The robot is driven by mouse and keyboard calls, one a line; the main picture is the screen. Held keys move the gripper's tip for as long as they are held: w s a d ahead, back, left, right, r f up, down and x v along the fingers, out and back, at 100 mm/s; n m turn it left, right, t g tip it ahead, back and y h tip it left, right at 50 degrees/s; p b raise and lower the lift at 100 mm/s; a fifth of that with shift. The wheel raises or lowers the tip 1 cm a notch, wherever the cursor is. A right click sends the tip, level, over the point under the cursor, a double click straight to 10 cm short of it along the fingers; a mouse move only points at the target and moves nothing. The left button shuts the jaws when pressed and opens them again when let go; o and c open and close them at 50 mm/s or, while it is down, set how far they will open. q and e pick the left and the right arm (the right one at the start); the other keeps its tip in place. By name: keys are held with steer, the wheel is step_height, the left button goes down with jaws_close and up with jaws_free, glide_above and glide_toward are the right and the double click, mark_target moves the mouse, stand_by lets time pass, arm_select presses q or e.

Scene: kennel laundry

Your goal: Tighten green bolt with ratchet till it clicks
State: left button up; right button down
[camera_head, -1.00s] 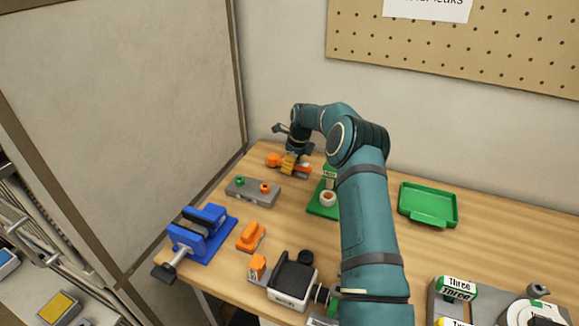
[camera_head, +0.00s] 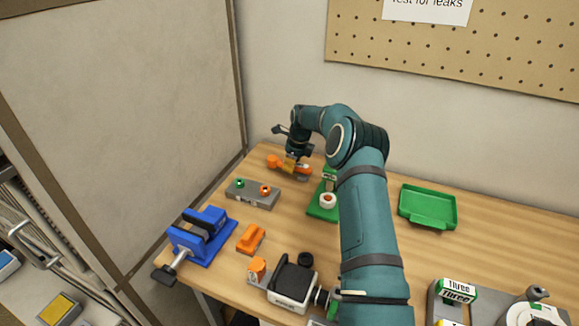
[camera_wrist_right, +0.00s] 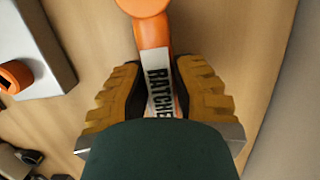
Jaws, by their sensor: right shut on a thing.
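The orange ratchet (camera_head: 274,161) lies at the back left of the table. It fills the middle of the right wrist view (camera_wrist_right: 152,35), with a label on its handle. My right gripper (camera_head: 294,165) is shut on the ratchet's handle, and its yellow pads (camera_wrist_right: 160,88) press both sides. The green bolt (camera_head: 240,183) stands on the left of a grey block (camera_head: 253,197), in front of the ratchet and apart from it. An orange bolt (camera_head: 265,190) stands on the same block, to the right. My left gripper is not in view.
A blue vise (camera_head: 203,240) stands at the front left edge. An orange block (camera_head: 251,238) and a black-and-white device (camera_head: 291,280) are near the front. A green stand (camera_head: 322,207) is beside my right arm. A green tray (camera_head: 428,207) lies to the right, with bare table around it.

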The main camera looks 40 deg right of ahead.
steer(key=shift+w+a+p+v, duration=0.15)
steer(key=shift+p+v, duration=0.4)
steer(key=shift+v, duration=0.35)
steer(key=shift+w+a+p+v, duration=0.1)
steer(key=shift+w+p+v, duration=0.1)
steer(key=shift+p+v, duration=0.55)
steer(key=shift+w+a+p+v, duration=0.15)
steer(key=shift+p+v, duration=0.2)
steer(key=shift+v, duration=0.75)
steer(key=shift+d+r, duration=0.1)
steer(key=shift+r, duration=0.1)
